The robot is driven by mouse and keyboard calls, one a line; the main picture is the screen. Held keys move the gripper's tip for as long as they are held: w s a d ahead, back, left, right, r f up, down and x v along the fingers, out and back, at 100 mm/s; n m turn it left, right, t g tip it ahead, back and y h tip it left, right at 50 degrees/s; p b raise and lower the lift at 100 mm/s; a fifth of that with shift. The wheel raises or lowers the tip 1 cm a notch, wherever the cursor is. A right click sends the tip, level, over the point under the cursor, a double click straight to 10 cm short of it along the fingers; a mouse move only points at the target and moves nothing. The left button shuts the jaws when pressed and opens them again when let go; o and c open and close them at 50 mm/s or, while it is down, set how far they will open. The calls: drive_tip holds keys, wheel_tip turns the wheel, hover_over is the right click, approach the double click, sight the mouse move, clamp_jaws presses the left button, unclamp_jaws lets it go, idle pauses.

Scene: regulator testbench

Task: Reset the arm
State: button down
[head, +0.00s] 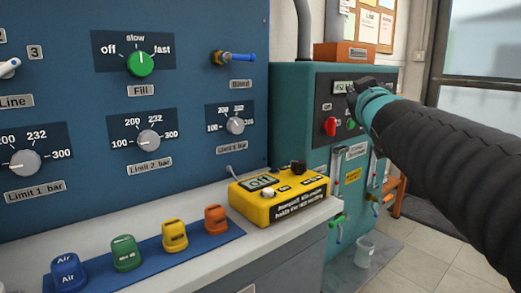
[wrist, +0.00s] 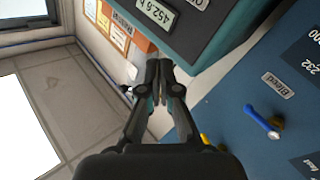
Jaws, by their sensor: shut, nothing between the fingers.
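My arm comes in from the right in the head view, with a black ribbed sleeve and a teal wrist band. My gripper (head: 354,92) is at its far end, in front of the upper part of the teal cabinet (head: 292,108) and beside its small display (head: 342,87). In the wrist view my gripper (wrist: 159,66) is shut, with its fingertips together and nothing between them. The cabinet's edge (wrist: 215,48) and its display reading 452.6 (wrist: 157,12) lie beyond the fingers. Whether the fingers touch the cabinet, I cannot tell.
A blue panel (head: 190,95) with knobs and a blue bleed lever (head: 240,57) stands at left. Below it, a bench (head: 200,262) holds a yellow meter (head: 278,204) and several coloured caps. A clear beaker (head: 365,250) stands low beside the cabinet. Tiled floor lies open at right.

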drive_tip(key=s+a+f+m+g, duration=0.2)
drive_tip(key=s+f+g, duration=0.5)
drive_tip(key=s+f, duration=0.7)
drive_tip(key=s+a+f+m+g+y+p, duration=0.1)
drive_tip(key=s+f+g, duration=0.5)
drive_tip(key=s+f, duration=0.8)
wheel_tip(320, 180, down, 8)
drive_tip(key=shift+a+r+m+g, duration=0.1)
drive_tip(key=shift+a+m+g, duration=0.3)
drive_tip(key=shift+a+m, duration=0.15)
drive_tip(key=shift+a, duration=0.15)
